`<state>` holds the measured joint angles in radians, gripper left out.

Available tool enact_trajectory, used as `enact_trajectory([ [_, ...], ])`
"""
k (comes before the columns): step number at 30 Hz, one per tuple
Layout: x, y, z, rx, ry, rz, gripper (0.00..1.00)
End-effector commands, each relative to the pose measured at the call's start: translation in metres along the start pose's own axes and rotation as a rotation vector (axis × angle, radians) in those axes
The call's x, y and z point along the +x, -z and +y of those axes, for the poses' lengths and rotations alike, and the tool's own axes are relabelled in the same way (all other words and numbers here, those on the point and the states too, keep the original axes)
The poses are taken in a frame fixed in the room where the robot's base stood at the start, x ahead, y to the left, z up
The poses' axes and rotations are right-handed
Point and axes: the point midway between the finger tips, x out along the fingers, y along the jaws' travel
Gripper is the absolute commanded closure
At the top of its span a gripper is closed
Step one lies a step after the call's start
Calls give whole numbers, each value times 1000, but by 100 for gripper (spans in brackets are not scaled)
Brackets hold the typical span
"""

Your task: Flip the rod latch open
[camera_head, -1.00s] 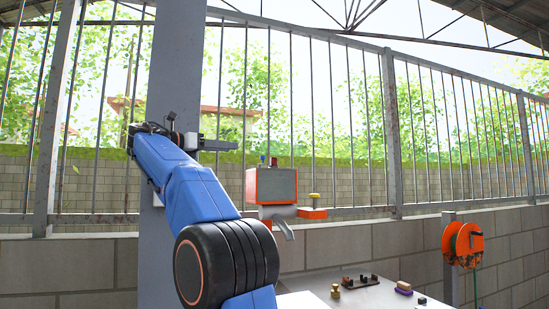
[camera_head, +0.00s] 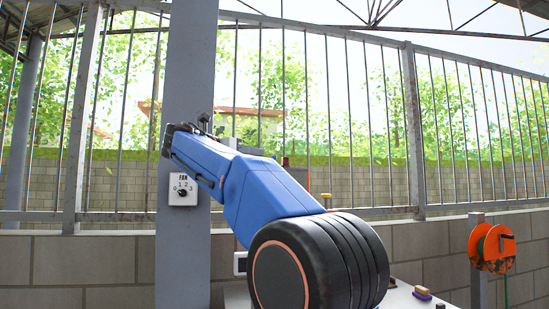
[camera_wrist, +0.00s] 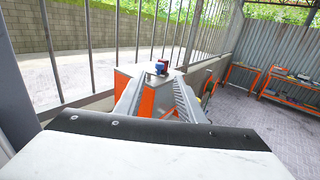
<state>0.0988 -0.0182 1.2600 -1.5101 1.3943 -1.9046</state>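I cannot make out a rod latch in either view. In the wrist view, my gripper (camera_wrist: 158,84) points ahead with its two grey fingers apart and nothing held between them. A grey-topped orange box (camera_wrist: 162,98) with a small blue and red part (camera_wrist: 160,67) on top shows beyond and between the fingers. In the head view, my blue arm reaches up and left, and the gripper's fingers are mostly hidden behind it.
A grey post (camera_head: 185,250) carries a white FAN dial (camera_head: 183,190). A barred fence (camera_head: 412,130) stands on a block wall (camera_head: 70,265). An orange reel (camera_head: 492,248) is at the right. Orange workbenches (camera_wrist: 292,88) stand at the right in the wrist view, with open floor before them.

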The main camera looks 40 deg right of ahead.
Motion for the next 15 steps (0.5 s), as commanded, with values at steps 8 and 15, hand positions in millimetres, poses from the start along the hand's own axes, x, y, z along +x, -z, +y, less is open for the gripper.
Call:
enact_trajectory([
  [8,43,1,0,-1,3,0,64],
  [15,80,0,0,-1,3,1,64],
])
